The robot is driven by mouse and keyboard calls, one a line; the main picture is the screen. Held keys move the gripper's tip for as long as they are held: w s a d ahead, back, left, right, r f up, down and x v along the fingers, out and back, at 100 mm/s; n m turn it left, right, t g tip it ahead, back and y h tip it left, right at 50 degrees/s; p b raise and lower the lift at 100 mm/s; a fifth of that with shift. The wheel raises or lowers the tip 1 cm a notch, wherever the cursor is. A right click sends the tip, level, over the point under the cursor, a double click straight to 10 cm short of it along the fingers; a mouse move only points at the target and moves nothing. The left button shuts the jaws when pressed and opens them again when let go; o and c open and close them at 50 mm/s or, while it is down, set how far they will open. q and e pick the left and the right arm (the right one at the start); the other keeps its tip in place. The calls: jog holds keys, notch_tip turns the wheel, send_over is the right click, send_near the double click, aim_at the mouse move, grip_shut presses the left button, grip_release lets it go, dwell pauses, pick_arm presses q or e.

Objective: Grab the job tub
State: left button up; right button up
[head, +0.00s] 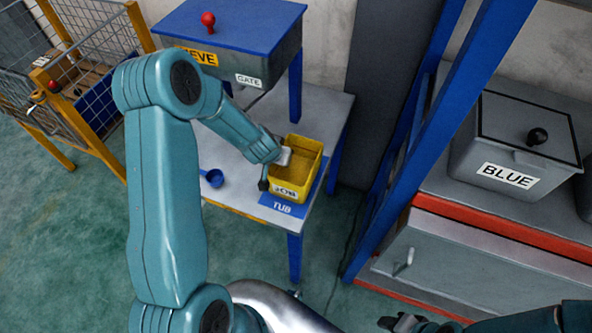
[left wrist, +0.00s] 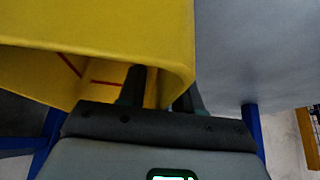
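The yellow job tub (head: 312,160) stands upright on a blue mat marked TUB (head: 283,206) at the front right corner of the grey bench. A white label is on its front. My left gripper (head: 283,158) is at the tub's left wall. In the left wrist view the tub (left wrist: 100,30) fills the upper left, and my left gripper's fingers (left wrist: 162,92) straddle its wall, one inside and one outside. Whether they press on the wall is unclear. My right gripper (head: 400,322) is low at the bottom edge, away from the tub, its fingers too small to read.
A blue scoop (head: 212,178) lies on the bench (head: 337,112) left of the tub. A blue-topped sieve box (head: 235,25) stands above the bench's back. A blue post (head: 425,130) and a grey bin marked BLUE (head: 510,150) are to the right. A wire cage (head: 90,30) is at the left.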

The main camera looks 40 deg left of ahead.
pick_arm(q)
jog(key=shift+c, duration=0.3)
grip_shut()
jog(key=shift+r, duration=0.1)
